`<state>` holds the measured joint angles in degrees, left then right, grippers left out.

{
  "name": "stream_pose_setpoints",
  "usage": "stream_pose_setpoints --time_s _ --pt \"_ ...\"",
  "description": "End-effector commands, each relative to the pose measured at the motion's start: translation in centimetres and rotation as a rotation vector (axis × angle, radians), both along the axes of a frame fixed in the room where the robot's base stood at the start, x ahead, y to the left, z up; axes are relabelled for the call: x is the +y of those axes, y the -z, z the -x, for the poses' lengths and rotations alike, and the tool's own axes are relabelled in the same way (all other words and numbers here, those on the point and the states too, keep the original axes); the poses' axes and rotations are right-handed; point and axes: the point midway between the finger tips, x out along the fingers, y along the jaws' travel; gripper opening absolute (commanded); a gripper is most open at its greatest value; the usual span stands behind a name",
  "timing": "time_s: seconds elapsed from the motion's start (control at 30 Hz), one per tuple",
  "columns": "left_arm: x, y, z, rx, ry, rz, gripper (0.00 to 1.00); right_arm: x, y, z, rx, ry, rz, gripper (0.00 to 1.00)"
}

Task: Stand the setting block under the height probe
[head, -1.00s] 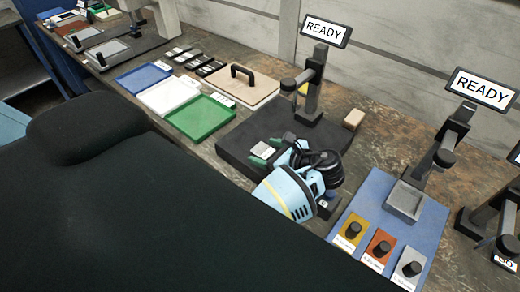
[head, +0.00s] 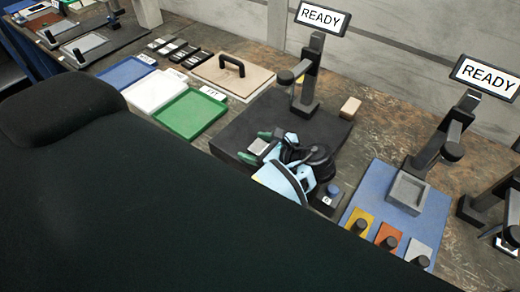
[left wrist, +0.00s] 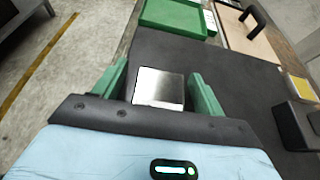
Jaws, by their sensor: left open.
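The setting block, a shiny silver block (left wrist: 158,87), sits on the dark base plate (head: 236,130). It also shows in the head view (head: 259,146). My left gripper (left wrist: 157,82) is open, with one green finger on each side of the block. Narrow gaps show between fingers and block in the left wrist view. The height probe (head: 286,77) hangs from an arm on a dark column (head: 311,75) at the back of the same plate, apart from the block. A screen (head: 322,17) above it reads READY. My right gripper is not in view.
Blue, white and green trays (head: 190,113) lie left of the plate. A wooden board with a black handle (head: 232,67) lies behind them. A small tan block (head: 350,107) is right of the column. A blue station (head: 378,190) with another READY screen stands further right.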

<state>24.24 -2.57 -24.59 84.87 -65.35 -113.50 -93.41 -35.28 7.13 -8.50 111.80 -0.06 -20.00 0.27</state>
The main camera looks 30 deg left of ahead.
Motion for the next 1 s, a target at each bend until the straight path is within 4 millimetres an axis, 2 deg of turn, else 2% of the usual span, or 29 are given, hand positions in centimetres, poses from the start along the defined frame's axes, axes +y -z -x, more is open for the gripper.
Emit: stream_pose_setpoints --time_s 0.07,0.57,1.0 --pt "-0.01 0.00 0.00 0.000 0.000 0.000 0.64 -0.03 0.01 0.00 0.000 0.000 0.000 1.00" --pt "0.04 0.00 -0.01 0.000 0.000 0.000 0.00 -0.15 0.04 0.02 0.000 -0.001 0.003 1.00" --pt "0.23 -0.37 -0.34 -0.005 0.000 -0.003 0.00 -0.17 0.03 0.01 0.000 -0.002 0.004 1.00"
